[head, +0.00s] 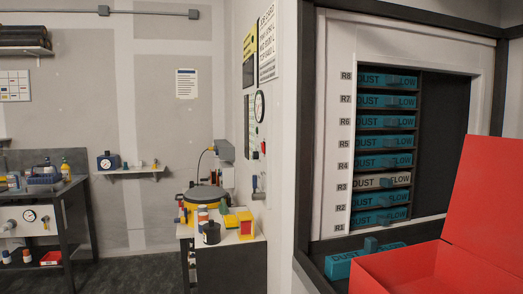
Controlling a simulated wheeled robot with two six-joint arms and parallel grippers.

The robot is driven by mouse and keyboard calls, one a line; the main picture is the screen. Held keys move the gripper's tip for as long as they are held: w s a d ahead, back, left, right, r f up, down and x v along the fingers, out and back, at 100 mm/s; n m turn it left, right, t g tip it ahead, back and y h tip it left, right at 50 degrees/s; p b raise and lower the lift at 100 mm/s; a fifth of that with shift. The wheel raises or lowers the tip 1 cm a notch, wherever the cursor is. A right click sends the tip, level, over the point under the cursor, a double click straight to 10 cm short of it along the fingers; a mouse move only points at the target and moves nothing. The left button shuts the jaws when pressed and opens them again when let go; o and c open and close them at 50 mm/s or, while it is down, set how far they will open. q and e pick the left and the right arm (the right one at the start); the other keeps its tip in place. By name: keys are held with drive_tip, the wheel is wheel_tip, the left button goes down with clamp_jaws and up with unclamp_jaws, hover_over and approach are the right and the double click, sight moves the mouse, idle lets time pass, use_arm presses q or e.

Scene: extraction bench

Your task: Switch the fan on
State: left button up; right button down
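No fan and no clearly marked fan switch can be made out in the head view. On the side wall, a round gauge (259,106) hangs below signs, with a small red and black fitting (263,147) under it; whether that is a switch I cannot tell. A white-framed cabinet (335,60) at the right holds a column of teal "DUST FLOW" cartridges (385,141) in slots R1 to R8. The cartridge at R3 (380,181) is pale beige instead. Neither of my grippers is in view.
An open red box (400,270) stands at the lower right, before the cabinet. A loose teal cartridge (340,266) lies beside it on the dark ledge. A cart (250,258) with a yellow drum (203,197) and bottles is mid-view. A bench (65,205) is left; floor between is clear.

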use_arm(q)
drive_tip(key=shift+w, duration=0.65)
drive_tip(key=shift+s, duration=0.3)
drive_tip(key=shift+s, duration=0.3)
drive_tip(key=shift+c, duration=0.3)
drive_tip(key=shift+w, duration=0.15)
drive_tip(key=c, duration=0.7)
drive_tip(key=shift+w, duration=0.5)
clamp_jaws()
